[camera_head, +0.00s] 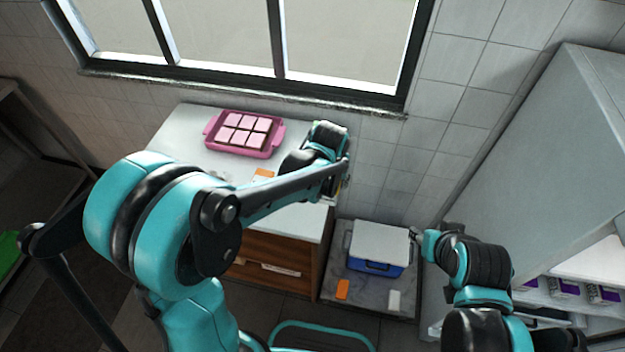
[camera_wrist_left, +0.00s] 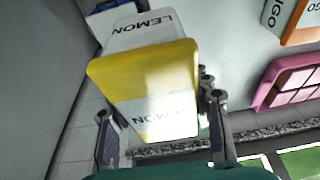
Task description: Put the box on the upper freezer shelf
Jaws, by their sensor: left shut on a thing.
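The box (camera_wrist_left: 145,68), yellow with white LEMON labels, is between the fingers of my left gripper (camera_wrist_left: 162,122) in the left wrist view. The gripper is shut on it and holds it tilted in that view. In the head view my left arm reaches right past the counter's right end, and its wrist hides most of the gripper and box. The freezer (camera_head: 545,150) stands at the right, with a shelf (camera_head: 535,298) holding several white boxes with purple labels (camera_head: 604,294). My right gripper (camera_head: 418,236) is beside the cooler; its finger opening is unclear.
A white-lidded blue cooler (camera_head: 376,262) stands on a low grey surface with an orange box (camera_head: 342,289) and a white box (camera_head: 394,300). A pink tray (camera_head: 243,150) and an orange-and-white box (camera_head: 264,175) are on the counter (camera_head: 180,128). My right arm stands before the freezer.

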